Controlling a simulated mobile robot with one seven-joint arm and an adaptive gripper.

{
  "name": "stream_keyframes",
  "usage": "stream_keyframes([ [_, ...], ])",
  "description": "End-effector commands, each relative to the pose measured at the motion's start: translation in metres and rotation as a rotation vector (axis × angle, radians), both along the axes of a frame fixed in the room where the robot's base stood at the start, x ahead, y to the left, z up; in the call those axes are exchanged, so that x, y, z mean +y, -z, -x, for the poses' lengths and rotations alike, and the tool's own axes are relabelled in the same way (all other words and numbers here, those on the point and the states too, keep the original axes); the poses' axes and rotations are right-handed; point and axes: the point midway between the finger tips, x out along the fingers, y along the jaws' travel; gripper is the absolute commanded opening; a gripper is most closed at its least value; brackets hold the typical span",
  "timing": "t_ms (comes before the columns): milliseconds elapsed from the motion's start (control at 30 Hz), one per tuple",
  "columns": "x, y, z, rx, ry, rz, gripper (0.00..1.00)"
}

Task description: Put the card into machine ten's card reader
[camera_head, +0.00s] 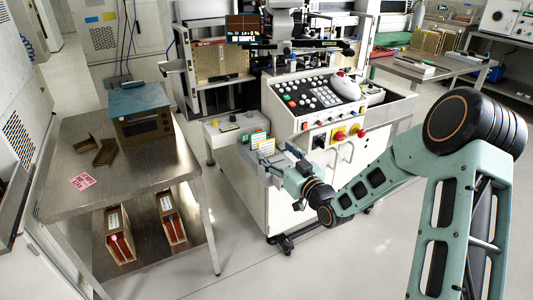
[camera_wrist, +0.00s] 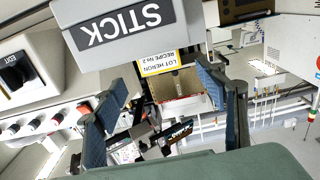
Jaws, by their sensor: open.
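A yellow-edged white card (camera_head: 267,147) stands at the left front of the white machine (camera_head: 300,128). In the wrist view a card (camera_wrist: 160,63) reads "LOT HERON RECIPE No 2", upside down, beside a grey housing (camera_wrist: 125,28) marked "STICK". My gripper (camera_head: 280,160) is at the machine's front, close to the card. In the wrist view my gripper (camera_wrist: 165,95) has its two blue fingers apart, the card showing beyond the gap between them. I cannot tell whether a finger touches it. I cannot make out the card reader's slot.
A green card (camera_head: 258,137) stands behind the yellow-edged one. A steel table (camera_head: 70,150) at left carries a brown box (camera_head: 145,125) and a pink card (camera_head: 83,180). Boxes (camera_head: 120,240) stand on its lower shelf. Knobs (camera_head: 340,136) project from the machine's front. Floor between is clear.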

Motion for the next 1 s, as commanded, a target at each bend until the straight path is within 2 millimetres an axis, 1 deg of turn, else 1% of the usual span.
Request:
stream_keyframes([
  [200,0.019,0.002,-0.027,-0.001,-0.002,-0.002,0.65],
  [300,0.025,0.002,-0.036,-0.001,-0.001,-0.001,0.65],
  [400,0.027,0.001,-0.039,0.0,-0.001,0.0,0.65],
  [600,0.027,0.001,-0.039,0.0,-0.001,0.0,0.64],
  [900,0.026,0.001,-0.039,0.0,-0.001,0.0,0.31],
  [933,0.026,0.001,-0.039,0.0,-0.001,0.0,0.28],
  [1000,0.026,0.001,-0.039,0.0,-0.001,0.0,0.28],
])
